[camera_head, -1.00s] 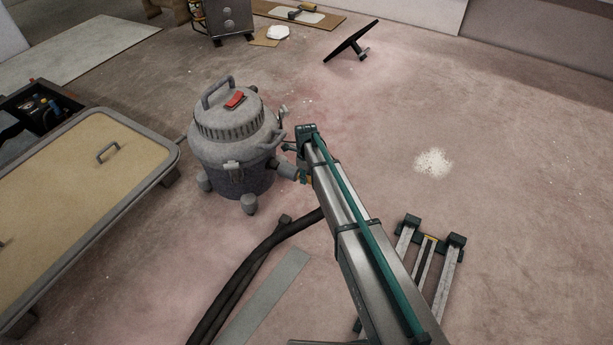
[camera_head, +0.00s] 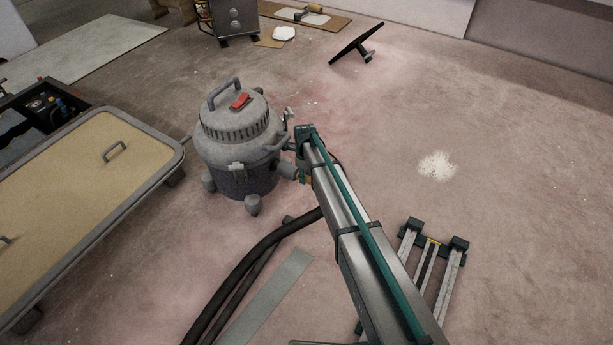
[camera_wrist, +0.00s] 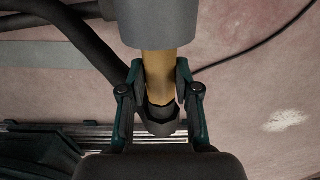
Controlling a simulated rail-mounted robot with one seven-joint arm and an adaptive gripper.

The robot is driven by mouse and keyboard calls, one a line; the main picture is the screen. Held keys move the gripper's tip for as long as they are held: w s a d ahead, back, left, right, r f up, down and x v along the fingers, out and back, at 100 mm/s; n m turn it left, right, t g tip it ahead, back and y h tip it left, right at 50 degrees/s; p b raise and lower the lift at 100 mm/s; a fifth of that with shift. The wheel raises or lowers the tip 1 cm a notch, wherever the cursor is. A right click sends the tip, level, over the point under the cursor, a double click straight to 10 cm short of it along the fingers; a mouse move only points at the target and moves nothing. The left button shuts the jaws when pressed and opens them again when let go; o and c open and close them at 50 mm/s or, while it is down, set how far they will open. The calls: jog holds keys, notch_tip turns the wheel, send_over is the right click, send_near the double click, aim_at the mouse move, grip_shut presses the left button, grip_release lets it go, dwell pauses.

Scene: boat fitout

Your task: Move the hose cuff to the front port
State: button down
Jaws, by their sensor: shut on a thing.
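The grey shop vacuum (camera_head: 238,150) stands upright on casters left of my arm. A short grey port (camera_head: 287,170) sticks out low on its right side. My gripper (camera_head: 304,165) is beside this port, partly hidden by my arm. In the wrist view my gripper (camera_wrist: 160,90) is shut on the yellow-brown hose cuff (camera_wrist: 160,68), which has a dark collar at its near end. The cuff's far end meets a wide grey cylinder (camera_wrist: 158,22), in line with it. I cannot tell how deep it sits.
A black hose (camera_head: 245,268) curves over the floor under my arm, beside a flat grey strip (camera_head: 272,297). A tan-topped cart (camera_head: 85,190) stands left. A rail frame (camera_head: 432,255) lies right. The floor beyond, with a white powder patch (camera_head: 437,165), is open.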

aim_at(298, 173)
jog(key=shift+w+a+p, duration=0.25)
jog(key=shift+w+a, duration=0.15)
jog(key=shift+a, duration=0.3)
jog(key=shift+w+a+p, duration=0.2)
jog(key=shift+w+a, duration=0.15)
jog(key=shift+a, duration=0.35)
jog(key=c, duration=1)
grip_release()
jog(key=shift+a, duration=0.15)
jog(key=shift+o, duration=1.3)
jog(key=shift+s, duration=0.1)
jog(key=shift+s+d, duration=0.1)
jog(key=shift+d, duration=0.2)
